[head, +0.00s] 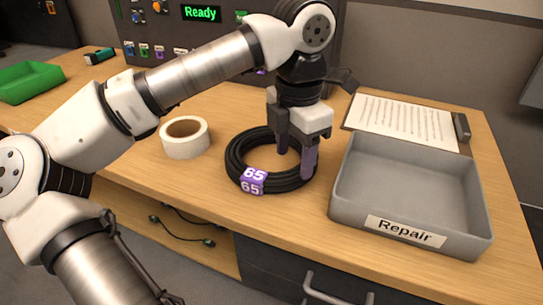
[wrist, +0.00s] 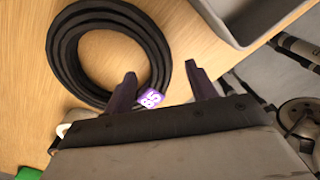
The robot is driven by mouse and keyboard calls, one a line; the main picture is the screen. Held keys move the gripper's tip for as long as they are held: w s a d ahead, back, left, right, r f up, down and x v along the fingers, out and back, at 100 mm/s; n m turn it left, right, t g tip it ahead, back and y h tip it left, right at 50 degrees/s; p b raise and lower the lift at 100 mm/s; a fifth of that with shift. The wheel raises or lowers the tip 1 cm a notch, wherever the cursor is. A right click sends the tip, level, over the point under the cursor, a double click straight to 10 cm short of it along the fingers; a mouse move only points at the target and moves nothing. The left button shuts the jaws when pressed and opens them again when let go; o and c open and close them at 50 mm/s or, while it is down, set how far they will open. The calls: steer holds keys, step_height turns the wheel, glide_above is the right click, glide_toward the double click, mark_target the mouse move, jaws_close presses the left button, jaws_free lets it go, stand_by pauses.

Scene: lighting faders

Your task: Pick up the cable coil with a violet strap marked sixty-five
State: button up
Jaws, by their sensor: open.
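The black cable coil (head: 238,160) lies flat on the wooden bench, with a violet strap (head: 252,181) marked 65 on its front side. In the wrist view the coil (wrist: 64,48) is at upper left and its strap (wrist: 151,99) lies between my fingers. My gripper (head: 296,163) points down over the right side of the coil, open and empty. In the wrist view my gripper (wrist: 163,76) has its left finger over the coil's ring and its right finger outside the ring. I cannot tell whether either finger touches the coil.
A grey tray labelled Repair (head: 405,234) stands close to the right of the coil. A tape roll (head: 186,148) is to the left. A clipboard with paper (head: 404,120) lies behind the tray. A green tray (head: 30,84) is at far left. A control panel (head: 175,42) stands behind.

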mark_target(294, 173)
step_height(294, 173, down, 4)
steer(key=shift+f, duration=0.2)
steer(key=shift+r, duration=0.1)
jaws_close()
stand_by(0.3)
